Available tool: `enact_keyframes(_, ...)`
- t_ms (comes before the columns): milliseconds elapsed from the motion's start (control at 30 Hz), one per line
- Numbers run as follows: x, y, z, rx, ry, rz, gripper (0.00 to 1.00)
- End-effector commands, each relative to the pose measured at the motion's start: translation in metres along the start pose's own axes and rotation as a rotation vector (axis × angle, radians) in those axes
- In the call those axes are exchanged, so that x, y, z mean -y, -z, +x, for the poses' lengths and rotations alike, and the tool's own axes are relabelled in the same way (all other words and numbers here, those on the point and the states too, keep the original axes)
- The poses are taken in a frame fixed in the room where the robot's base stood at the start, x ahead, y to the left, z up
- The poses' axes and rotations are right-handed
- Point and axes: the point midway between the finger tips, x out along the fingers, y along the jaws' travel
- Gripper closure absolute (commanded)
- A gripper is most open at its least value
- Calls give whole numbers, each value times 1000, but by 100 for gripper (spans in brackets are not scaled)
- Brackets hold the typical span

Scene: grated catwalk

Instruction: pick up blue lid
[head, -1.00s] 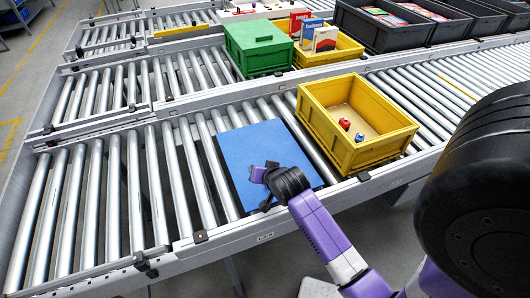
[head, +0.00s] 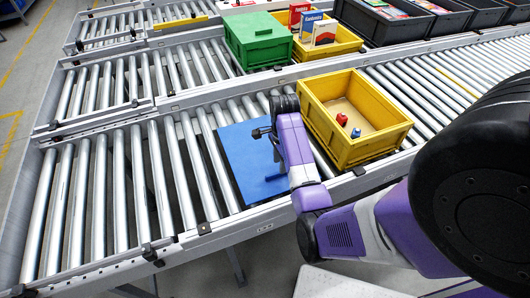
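The blue lid (head: 243,172) lies flat on the near roller conveyor, left of the yellow crate in front. My gripper (head: 264,134) is over the right part of the lid, toward its far side. The purple wrist and arm cover the lid's right edge. The gripper is small and dark here, so I cannot tell how far its fingers are apart or whether they touch the lid. The lid looks flat and unlifted.
The near yellow crate (head: 378,153) holds small red and blue items and stands close to my wrist. Behind are a green crate (head: 262,57), another yellow crate with boxes (head: 345,45) and dark grey crates (head: 385,38). Bare rollers (head: 110,180) lie to the left.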

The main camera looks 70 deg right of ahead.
Motion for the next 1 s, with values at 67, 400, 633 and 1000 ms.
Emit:
enact_keyframes(67,-1,-2,8,0,-4,-2,64)
enact_keyframes(400,-1,-5,47,-1,0,-1,64)
enact_keyframes(633,-1,-5,49,-1,1,-2,64)
enact_keyframes(1000,-1,-5,48,-1,1,-2,100)
